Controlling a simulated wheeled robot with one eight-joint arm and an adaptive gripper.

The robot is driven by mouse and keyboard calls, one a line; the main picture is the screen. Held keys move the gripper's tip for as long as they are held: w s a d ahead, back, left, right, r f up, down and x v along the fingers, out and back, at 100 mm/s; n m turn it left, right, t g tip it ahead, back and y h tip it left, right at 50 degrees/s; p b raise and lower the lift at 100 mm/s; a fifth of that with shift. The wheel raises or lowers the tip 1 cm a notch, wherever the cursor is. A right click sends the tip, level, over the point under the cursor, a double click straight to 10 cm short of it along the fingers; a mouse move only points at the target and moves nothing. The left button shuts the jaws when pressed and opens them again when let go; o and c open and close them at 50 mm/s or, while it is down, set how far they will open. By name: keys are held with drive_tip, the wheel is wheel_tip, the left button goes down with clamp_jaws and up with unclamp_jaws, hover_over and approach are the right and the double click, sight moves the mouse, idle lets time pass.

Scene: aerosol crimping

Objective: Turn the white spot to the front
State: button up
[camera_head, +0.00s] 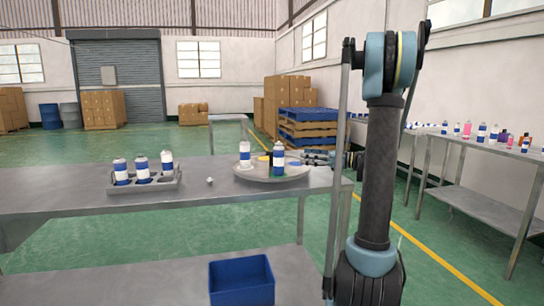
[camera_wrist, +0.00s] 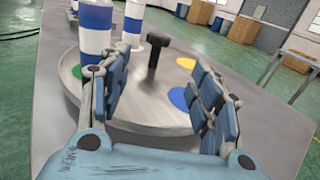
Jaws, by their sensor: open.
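A round grey turntable (camera_head: 262,178) sits on the metal table, with a dark T-shaped handle at its middle (camera_wrist: 154,54). In the wrist view its top shows a blue spot (camera_wrist: 178,98), a yellow spot (camera_wrist: 186,62) and part of a green spot (camera_wrist: 77,72).
A grey rack (camera_head: 145,183) with several blue-and-white cans stands left on the table (camera_head: 60,190). A small pale object (camera_head: 210,181) lies between rack and turntable. A blue bin (camera_head: 241,280) is on the lower shelf. Side tables stand at right.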

sight(271, 151)
drive_tip(key=x, duration=1.6)
drive_tip(key=shift+a, duration=0.15)
clamp_jaws()
drive_tip(key=shift+a, duration=0.15)
